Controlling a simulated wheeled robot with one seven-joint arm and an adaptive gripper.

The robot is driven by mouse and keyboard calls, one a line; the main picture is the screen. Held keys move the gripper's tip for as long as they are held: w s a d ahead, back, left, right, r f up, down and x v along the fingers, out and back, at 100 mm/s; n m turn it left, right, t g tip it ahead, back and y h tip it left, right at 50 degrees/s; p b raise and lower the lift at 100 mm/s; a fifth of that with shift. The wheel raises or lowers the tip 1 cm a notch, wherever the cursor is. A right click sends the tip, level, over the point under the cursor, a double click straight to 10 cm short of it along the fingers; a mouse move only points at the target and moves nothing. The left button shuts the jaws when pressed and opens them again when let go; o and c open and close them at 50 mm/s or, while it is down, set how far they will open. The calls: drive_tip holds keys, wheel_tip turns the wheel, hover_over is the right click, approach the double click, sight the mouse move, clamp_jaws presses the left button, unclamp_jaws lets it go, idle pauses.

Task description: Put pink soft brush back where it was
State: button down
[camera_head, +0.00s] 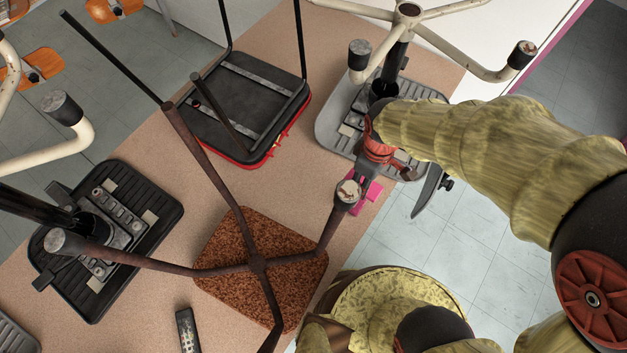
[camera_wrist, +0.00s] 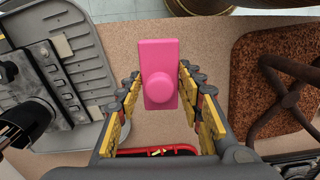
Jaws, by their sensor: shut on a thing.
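The pink soft brush (camera_head: 371,194) is a bright pink block, partly hidden behind a chair leg end in the head view. In the wrist view the brush (camera_wrist: 160,58) shows as a pink rectangle with a round knob facing the camera. My gripper (camera_wrist: 160,80) is shut on it, with one yellow-and-grey finger on each side. In the head view my gripper (camera_head: 366,184) is over the right edge of the table. I cannot tell whether the brush touches the tabletop.
Upturned chairs crowd the brown table (camera_head: 160,250): a rusty brown seat (camera_head: 235,245), a black-and-red seat (camera_head: 250,90), a grey seat (camera_head: 335,130) and a black seat (camera_head: 160,200). Their legs stick up near my arm. A dark remote-like object (camera_head: 187,330) lies at the front.

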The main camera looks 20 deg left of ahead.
drive_tip(key=shift+w+a+f, duration=0.15)
drive_tip(key=shift+w+f, duration=0.1)
drive_tip(key=w+a+f+b, duration=0.1)
drive_tip(key=a+f, duration=0.2)
drive_tip(key=a, duration=0.1)
drive_tip(key=a+f+b, duration=0.1)
drive_tip(key=a+f, duration=0.1)
drive_tip(key=a, duration=0.2)
drive_tip(key=w+a+f+b, duration=0.1)
drive_tip(key=a+f, duration=0.2)
drive_tip(key=a, duration=0.1)
drive_tip(key=shift+w+a+f, duration=0.15)
drive_tip(key=shift+w+f, duration=0.2)
drive_tip(key=shift+a+f+b, duration=0.2)
drive_tip(key=shift+b, duration=0.15)
drive_tip(key=shift+w+a+f+b, duration=0.15)
drive_tip(key=shift+f+b, duration=0.5)
drive_tip(key=shift+f, duration=1.05)
drive_tip(key=shift+f, duration=0.2)
drive_tip(key=c, duration=1.3)
unclamp_jaws()
drive_tip(key=shift+o, duration=0.6)
